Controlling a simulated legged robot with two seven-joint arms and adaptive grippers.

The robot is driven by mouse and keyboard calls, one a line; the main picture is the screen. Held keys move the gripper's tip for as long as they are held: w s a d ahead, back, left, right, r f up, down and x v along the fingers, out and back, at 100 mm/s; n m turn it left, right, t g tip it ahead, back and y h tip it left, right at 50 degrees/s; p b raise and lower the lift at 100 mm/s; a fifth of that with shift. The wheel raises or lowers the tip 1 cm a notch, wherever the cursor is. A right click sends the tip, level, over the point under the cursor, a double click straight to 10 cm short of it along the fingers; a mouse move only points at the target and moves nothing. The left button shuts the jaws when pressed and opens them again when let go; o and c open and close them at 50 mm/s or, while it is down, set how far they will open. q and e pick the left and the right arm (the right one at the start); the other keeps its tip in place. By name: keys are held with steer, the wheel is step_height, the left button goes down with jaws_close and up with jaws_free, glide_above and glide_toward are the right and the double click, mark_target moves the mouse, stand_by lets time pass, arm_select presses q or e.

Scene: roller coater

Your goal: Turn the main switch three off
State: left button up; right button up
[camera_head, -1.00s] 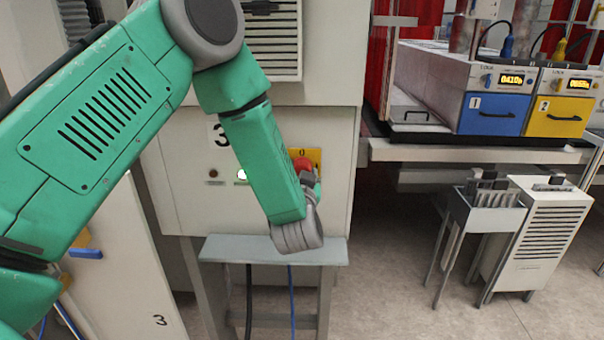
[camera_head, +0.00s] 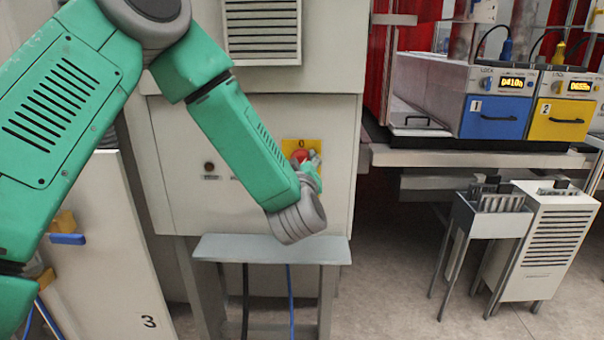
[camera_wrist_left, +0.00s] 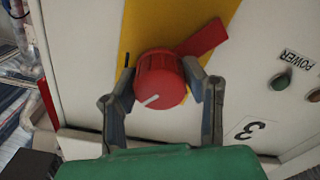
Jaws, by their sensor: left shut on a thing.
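The red rotary switch (camera_head: 300,155) sits on a yellow plate (camera_head: 288,146) on the front of a pale cabinet (camera_head: 180,130). In the left wrist view the red knob (camera_wrist_left: 160,82) lies between both fingers of my left gripper (camera_wrist_left: 163,88), which is shut on it. The knob's white mark points to the lower left there, and a red flap-like part (camera_wrist_left: 203,38) sticks out toward the upper right. In the head view my left gripper (camera_head: 309,168) is at the switch and partly covers it. The POWER lamp (camera_wrist_left: 281,81) looks dark green. My right gripper is not in view.
A grey stand (camera_head: 270,249) is just below the gripper. A panel marked 3 (camera_head: 125,270) stands at lower left. Blue (camera_head: 494,115) and yellow (camera_head: 558,118) units stand on a bench at right. Open floor (camera_head: 385,290) lies right of the stand.

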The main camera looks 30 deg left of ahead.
arm_select(q)
steer(key=n+b, duration=0.3)
steer(key=shift+f+n, duration=0.3)
steer(key=shift+f, duration=0.1)
steer(key=shift+n+b, duration=1.35)
steer(key=shift+n, duration=0.25)
steer(key=shift+r, duration=0.1)
steer(key=o, duration=1.1)
steer(key=shift+r, duration=0.1)
